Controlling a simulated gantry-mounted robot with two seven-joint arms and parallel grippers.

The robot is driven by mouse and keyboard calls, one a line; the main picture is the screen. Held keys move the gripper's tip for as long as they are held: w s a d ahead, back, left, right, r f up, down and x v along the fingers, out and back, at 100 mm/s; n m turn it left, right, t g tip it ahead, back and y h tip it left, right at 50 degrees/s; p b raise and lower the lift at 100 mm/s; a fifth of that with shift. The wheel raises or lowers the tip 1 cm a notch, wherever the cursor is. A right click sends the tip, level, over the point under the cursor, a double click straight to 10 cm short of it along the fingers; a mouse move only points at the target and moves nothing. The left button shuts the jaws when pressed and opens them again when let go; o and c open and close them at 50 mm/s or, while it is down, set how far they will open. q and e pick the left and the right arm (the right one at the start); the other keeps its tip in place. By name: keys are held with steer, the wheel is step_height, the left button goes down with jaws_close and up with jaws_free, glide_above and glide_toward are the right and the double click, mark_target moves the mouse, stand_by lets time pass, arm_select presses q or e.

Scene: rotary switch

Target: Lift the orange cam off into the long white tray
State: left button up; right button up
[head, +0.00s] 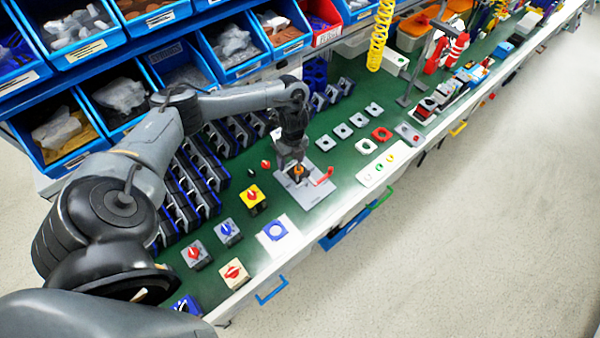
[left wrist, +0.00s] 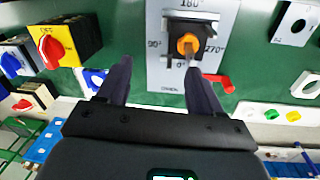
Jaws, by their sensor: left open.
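The orange cam (head: 298,171) sits on a dark mount on a grey dial plate (head: 313,190) on the green bench. In the left wrist view the cam (left wrist: 187,42) shows with a grey shaft at its middle, and the plate (left wrist: 160,75) carries degree marks. My left gripper (head: 291,168) is over the plate, pointing down. Its fingers (left wrist: 160,64) are open, with nothing between them; the cam appears just beyond the right fingertip, and I cannot tell if they touch. The long white tray (head: 370,178) lies to the right along the bench edge. My right gripper is out of view.
Blue bins (head: 85,45) line the back. Small coloured pieces lie in the white tray.

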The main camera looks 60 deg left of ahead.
mark_target(298, 171)
arm_select(q)
steer(key=w+r, duration=0.1)
steer(key=w+a+t, duration=0.1)
steer(key=w, duration=0.1)
steer(key=shift+r+b, duration=0.4)
steer(key=shift+w, duration=0.25)
step_height(298, 171, down, 4)
steer(key=shift+f+b, duration=0.1)
steer(key=shift+b, duration=0.5)
steer(key=shift+f, duration=0.8)
steer(key=shift+d+f, duration=0.1)
steer(key=shift+f, duration=2.1)
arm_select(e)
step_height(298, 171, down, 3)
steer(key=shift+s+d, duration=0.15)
arm_select(q)
steer(key=shift+c, duration=0.2)
jaws_close()
